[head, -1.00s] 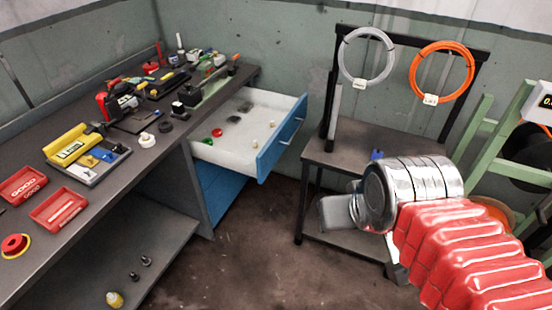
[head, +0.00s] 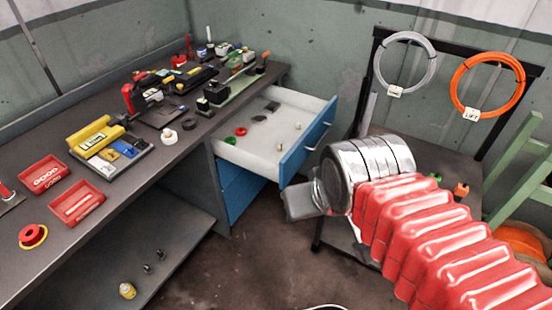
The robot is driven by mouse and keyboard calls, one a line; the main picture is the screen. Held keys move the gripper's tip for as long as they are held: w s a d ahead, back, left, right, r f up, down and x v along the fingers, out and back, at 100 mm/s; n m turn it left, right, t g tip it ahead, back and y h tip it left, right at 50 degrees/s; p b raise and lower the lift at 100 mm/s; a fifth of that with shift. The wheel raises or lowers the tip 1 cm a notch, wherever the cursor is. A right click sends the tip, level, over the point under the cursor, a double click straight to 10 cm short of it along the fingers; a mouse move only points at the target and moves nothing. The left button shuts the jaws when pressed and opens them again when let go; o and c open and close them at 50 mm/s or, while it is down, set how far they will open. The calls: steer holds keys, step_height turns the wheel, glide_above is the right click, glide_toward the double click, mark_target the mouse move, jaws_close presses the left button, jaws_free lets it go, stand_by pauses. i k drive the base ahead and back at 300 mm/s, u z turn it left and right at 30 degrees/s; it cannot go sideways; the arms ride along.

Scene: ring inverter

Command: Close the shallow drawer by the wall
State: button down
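The shallow drawer (head: 262,150) is pulled open from under the workbench near the back wall. It has white insides and a blue front (head: 308,140) with a light handle. A green ring, a red piece and a few small items lie in it. My gripper (head: 300,203) is at the end of my red-sleeved arm, just in front of and below the drawer front in the picture. I cannot tell whether it touches the front. Its fingers are mostly hidden by the silver wrist, so its opening does not show.
The workbench (head: 135,185) on the left carries red trays, a yellow tool and several small tools. A blue lower drawer (head: 240,190) is shut below. A dark stand (head: 385,50) with grey and orange coils is at the right. Dark floor lies open in front.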

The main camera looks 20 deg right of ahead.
mark_target(256, 152)
steer(key=u, duration=0.5)
steer(key=i, duration=1.3)
steer(key=z, duration=0.25)
